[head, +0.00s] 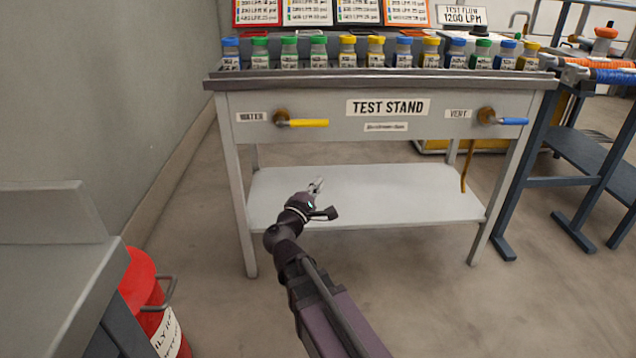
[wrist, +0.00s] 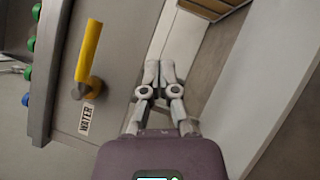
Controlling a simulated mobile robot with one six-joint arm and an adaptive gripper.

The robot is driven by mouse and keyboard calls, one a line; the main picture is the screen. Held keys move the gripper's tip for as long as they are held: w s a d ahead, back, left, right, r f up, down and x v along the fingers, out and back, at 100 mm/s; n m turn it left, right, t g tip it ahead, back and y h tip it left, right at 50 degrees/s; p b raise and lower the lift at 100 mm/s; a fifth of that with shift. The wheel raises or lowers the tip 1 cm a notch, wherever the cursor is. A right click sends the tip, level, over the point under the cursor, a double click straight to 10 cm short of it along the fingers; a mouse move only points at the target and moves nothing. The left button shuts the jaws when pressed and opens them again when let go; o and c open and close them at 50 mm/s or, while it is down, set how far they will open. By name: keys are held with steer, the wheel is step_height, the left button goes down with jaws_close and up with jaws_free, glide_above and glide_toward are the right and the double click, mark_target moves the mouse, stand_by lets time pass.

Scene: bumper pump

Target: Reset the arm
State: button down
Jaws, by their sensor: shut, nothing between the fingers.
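My gripper (head: 316,186) is in front of the test stand (head: 300,104), below its front panel and over the white lower shelf (head: 420,190) in the head view. In the wrist view my gripper (wrist: 159,72) has its fingertips together with nothing between them. The blue vent handle (head: 513,121) lies level at the right of the panel.
Several capped bottles (head: 348,51) line the stand's top. A red can (head: 145,290) stands at lower left beside a grey bench (head: 50,260). A dark blue rack (head: 570,150) with orange hose stands at right. Floor between the can and the stand is clear.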

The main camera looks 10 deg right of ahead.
steer(key=s+d+f+m+g+y+p, duration=0.25)
steer(key=s+d+m+g+p, duration=0.35)
steer(key=d+m+g+p, duration=0.4)
steer(key=s+a+m+g+y+p, duration=0.3)
steer(key=s+m+g+y+p, duration=0.3)
steer(key=s+y+p, duration=0.45)
step_height(320, 180, up, 38)
steer(key=n+p, duration=0.1)
steer(key=p, duration=3.6)
steer(key=shift+a+f+g+h, duration=0.15)
steer(key=shift+g+h, duration=0.15)
steer(key=shift+h, duration=0.1)
steer(key=shift+s, duration=0.15)
